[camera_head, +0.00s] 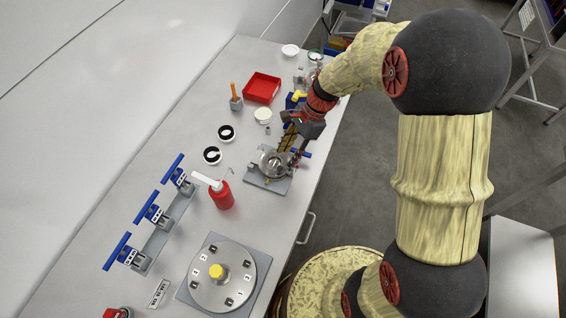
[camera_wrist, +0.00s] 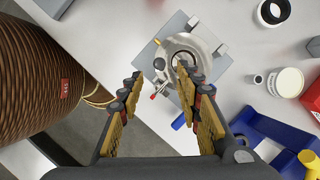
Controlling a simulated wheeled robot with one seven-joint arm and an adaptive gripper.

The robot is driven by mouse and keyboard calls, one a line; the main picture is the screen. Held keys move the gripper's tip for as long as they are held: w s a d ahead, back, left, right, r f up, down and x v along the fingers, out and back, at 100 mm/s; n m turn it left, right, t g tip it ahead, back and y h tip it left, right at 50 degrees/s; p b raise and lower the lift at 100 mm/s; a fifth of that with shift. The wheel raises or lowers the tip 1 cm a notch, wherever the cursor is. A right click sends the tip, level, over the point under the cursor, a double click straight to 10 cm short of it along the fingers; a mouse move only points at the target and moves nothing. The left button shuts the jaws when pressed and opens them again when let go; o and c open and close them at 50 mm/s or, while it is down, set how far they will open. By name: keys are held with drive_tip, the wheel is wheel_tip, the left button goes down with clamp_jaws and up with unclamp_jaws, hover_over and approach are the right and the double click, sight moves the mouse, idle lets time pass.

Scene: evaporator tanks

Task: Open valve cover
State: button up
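The valve (camera_head: 272,163) is a round silver metal body on a grey square plate (camera_head: 264,183) near the table's right edge. In the wrist view, the valve (camera_wrist: 172,52) shows a ring-like top with a dark round opening and a small red-tipped part (camera_wrist: 158,91) at its side. I cannot tell clearly which part is the cover. My gripper (camera_head: 289,146) is above the valve; in the wrist view, my gripper (camera_wrist: 160,82) is open with nothing between its fingers. The right finger hides part of the valve. I cannot tell whether it touches it.
A blue bracket (camera_wrist: 262,128) and a can (camera_wrist: 290,82) stand to the right in the wrist view. A red bottle (camera_head: 221,195), black rings (camera_head: 213,155), a red tray (camera_head: 262,88), blue-handled valves (camera_head: 153,212) and a numbered dial (camera_head: 222,290) are on the table.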

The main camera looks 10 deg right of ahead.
sight(281, 168)
drive_tip(key=x, duration=0.6)
drive_tip(key=shift+b, duration=0.35)
drive_tip(key=shift+c, duration=1.2)
drive_tip(key=shift+r, duration=0.1)
clamp_jaws()
